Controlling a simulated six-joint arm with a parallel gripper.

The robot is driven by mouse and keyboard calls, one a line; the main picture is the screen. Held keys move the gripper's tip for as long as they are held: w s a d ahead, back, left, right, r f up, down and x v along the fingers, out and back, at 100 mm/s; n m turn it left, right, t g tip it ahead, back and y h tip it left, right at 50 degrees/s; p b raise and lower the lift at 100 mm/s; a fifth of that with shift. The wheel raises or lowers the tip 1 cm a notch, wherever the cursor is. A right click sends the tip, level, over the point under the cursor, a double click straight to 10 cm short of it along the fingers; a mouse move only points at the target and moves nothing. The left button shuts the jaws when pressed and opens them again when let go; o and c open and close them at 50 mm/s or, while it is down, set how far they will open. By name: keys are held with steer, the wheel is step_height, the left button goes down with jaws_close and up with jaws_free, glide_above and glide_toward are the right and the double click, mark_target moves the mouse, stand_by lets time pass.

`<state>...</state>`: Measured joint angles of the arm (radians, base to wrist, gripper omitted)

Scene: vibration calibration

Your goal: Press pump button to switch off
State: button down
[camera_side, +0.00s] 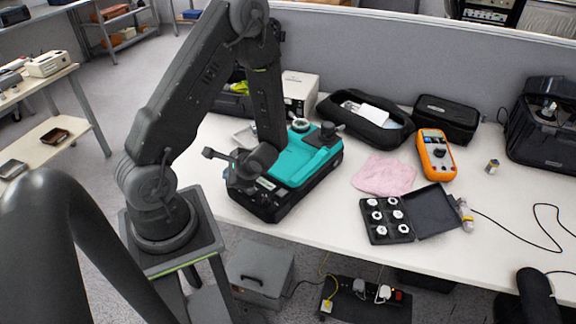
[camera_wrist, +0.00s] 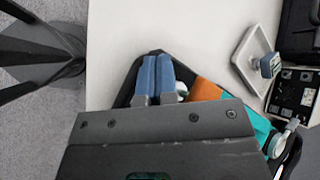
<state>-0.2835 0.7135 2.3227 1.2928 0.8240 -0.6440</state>
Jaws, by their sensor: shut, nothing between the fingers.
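The pump appears to be the teal and black unit (camera_side: 312,158) on the near left of the white table in the side view. In the wrist view a dark edge, an orange patch (camera_wrist: 205,89) and a strip of teal (camera_wrist: 259,126) of it show around my gripper. My gripper (camera_wrist: 156,60) is shut and empty, its two blue fingers together over the unit's dark end. In the side view my wrist hides the fingers at the unit's near left end. I cannot make out the pump button, nor whether the fingertips touch anything.
An orange multimeter (camera_side: 436,155), a pink cloth (camera_side: 384,175) and an open black case (camera_side: 431,212) with white pieces lie to the right. Black cases (camera_side: 446,118) stand along the grey partition (camera_side: 420,60). The table's front edge is close to the unit.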

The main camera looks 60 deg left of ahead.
steer(key=shift+f, duration=0.1)
stand_by(0.6)
steer(key=shift+f, duration=0.35)
steer(key=shift+r, duration=0.5)
steer(key=shift+r, duration=3)
